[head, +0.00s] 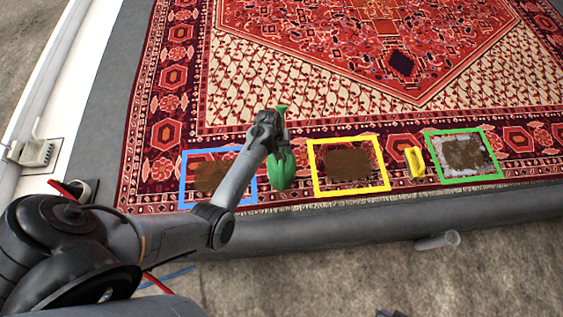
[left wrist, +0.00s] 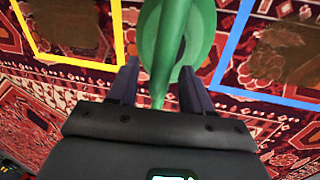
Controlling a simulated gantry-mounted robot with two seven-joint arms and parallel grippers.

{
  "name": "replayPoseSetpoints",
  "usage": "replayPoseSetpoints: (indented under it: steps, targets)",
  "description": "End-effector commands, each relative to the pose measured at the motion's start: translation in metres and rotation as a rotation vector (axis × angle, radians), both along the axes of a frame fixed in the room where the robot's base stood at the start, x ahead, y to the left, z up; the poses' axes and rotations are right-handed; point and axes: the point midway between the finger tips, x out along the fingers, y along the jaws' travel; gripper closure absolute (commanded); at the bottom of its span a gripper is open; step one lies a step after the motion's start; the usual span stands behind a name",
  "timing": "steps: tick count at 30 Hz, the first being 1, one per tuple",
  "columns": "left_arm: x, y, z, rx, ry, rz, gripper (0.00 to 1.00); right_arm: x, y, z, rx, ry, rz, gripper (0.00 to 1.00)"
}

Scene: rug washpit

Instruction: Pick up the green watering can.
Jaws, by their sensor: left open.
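The green watering can (head: 283,167) stands on the red patterned rug between the blue frame and the yellow frame in the head view. My left gripper (head: 270,118) is over it and hides part of it. In the left wrist view the green can (left wrist: 201,35) shows from above, with a green bar-like part of it running between the two open fingers of my left gripper (left wrist: 158,85). The fingers stand on either side of that part. I cannot tell whether they touch it. My right gripper is not in view.
A blue frame (head: 219,205), a yellow frame (head: 351,192) and a green frame (head: 470,180) lie on the rug (head: 300,90), each around a brown stain. A yellow object (head: 415,162) sits between the yellow and green frames. A grey raised edge (head: 340,228) runs along the near side.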

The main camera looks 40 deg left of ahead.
Motion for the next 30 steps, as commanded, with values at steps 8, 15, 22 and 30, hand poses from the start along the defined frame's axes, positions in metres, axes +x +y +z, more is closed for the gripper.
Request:
replayPoseSetpoints:
  steps: [8,15,22,30]
  targets:
    - [0.0019,-0.0021,-0.0122,-0.001,-0.001,0.0,0.5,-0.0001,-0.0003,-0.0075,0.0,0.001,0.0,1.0]
    - [0.0017,-0.0021,-0.0122,-0.001,-0.001,0.0,0.73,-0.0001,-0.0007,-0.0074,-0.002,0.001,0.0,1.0]
    - [0.0016,-0.0021,-0.0123,-0.001,-0.001,0.0,1.0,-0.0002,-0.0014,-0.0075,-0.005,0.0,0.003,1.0]
    - [0.0015,-0.0023,-0.0124,-0.001,0.0,0.0,1.0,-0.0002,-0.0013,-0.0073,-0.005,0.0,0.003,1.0]
